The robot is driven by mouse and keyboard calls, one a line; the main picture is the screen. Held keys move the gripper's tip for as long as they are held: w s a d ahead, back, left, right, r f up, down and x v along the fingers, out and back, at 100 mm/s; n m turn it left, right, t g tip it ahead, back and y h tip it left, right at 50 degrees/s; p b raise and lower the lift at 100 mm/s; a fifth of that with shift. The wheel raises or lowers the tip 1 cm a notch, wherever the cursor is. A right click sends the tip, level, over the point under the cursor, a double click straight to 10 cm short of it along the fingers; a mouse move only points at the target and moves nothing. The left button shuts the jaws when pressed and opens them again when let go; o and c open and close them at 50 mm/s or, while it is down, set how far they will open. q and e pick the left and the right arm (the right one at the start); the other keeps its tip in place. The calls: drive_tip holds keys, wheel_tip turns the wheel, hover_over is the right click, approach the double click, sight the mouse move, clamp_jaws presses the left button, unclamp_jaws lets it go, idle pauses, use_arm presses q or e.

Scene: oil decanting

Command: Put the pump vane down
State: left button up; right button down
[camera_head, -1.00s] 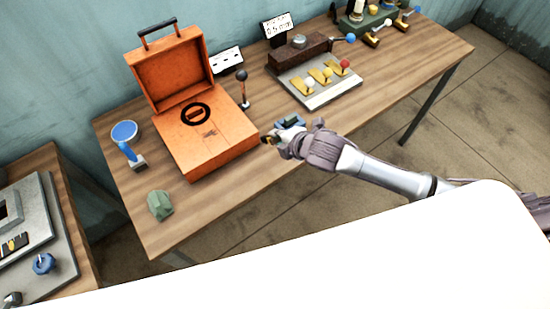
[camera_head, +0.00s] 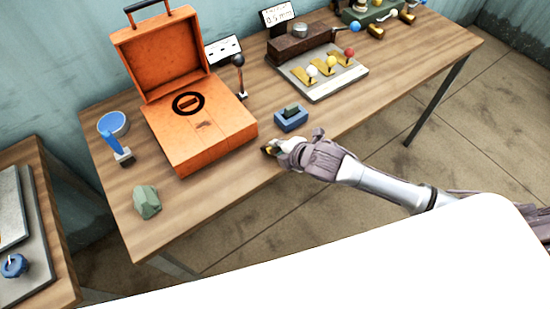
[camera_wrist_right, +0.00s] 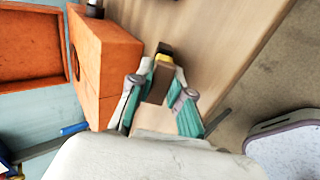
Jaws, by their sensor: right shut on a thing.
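The pump vane, seen as a small brown piece with a yellow and black end, is in my right gripper (camera_head: 274,149). In the right wrist view the vane (camera_wrist_right: 158,80) sits between the two fingers of the right gripper (camera_wrist_right: 163,88), which are shut on it. In that view it appears over the wooden table top (camera_wrist_right: 215,45). I cannot tell whether it touches the wood. In the head view the gripper is near the table's front edge, right of the orange case (camera_head: 205,130). My left gripper is not in view.
A blue block with a dark insert (camera_head: 291,118) stands just behind the gripper. A grey panel with coloured-knob levers (camera_head: 325,88) lies behind it. A blue cup-like item (camera_head: 113,124) and a green lump (camera_head: 146,202) are at the left. Bare wood lies in front of the case.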

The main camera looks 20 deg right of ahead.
drive_tip(key=shift+f, duration=0.1)
drive_tip(key=c, duration=1.2)
unclamp_jaws()
drive_tip(key=shift+c, duration=0.2)
drive_tip(key=p+v, duration=0.7)
drive_tip(key=v, duration=0.1)
